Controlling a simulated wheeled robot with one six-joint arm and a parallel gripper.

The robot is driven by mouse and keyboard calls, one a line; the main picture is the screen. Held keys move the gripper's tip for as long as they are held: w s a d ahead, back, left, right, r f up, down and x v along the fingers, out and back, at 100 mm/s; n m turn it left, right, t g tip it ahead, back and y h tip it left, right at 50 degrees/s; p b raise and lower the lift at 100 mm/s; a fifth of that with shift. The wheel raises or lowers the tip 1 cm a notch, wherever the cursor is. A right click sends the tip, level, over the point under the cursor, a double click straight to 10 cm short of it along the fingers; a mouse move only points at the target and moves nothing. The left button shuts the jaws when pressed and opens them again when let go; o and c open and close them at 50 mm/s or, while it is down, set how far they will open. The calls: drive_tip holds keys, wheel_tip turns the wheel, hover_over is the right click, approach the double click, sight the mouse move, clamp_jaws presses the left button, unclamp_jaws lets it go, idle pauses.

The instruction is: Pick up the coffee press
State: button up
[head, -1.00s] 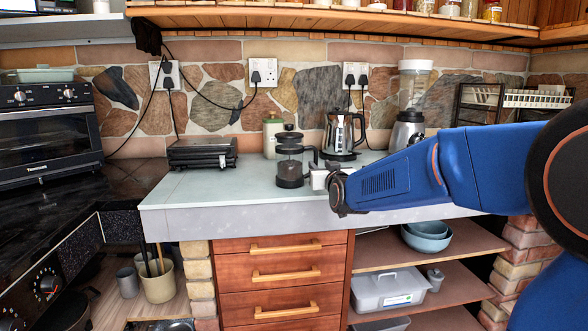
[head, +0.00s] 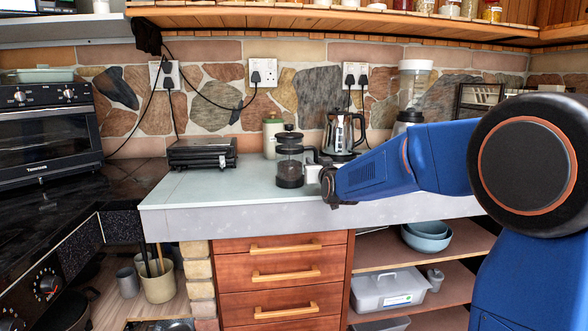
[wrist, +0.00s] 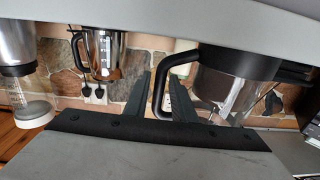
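The coffee press (head: 289,168), a glass jug with a black lid and a dark handle, stands upright on the pale countertop (head: 215,190). My gripper (head: 315,173) is at its right side, level with the handle. In the wrist view, which looks upside down, the coffee press (wrist: 225,88) is right of centre. There my gripper (wrist: 160,98) has its two dark fingers apart, with the black handle reaching in between them. I cannot tell whether a finger touches the handle. The gripper's tips are partly hidden in the head view.
A glass kettle (head: 341,138) stands behind my gripper, with a blender (head: 410,100) to its right. A pale green canister (head: 271,136) is close behind the press. A black grill (head: 202,153) sits to the left. The counter's front left is clear.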

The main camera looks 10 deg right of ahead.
clamp_jaws()
idle(1.2)
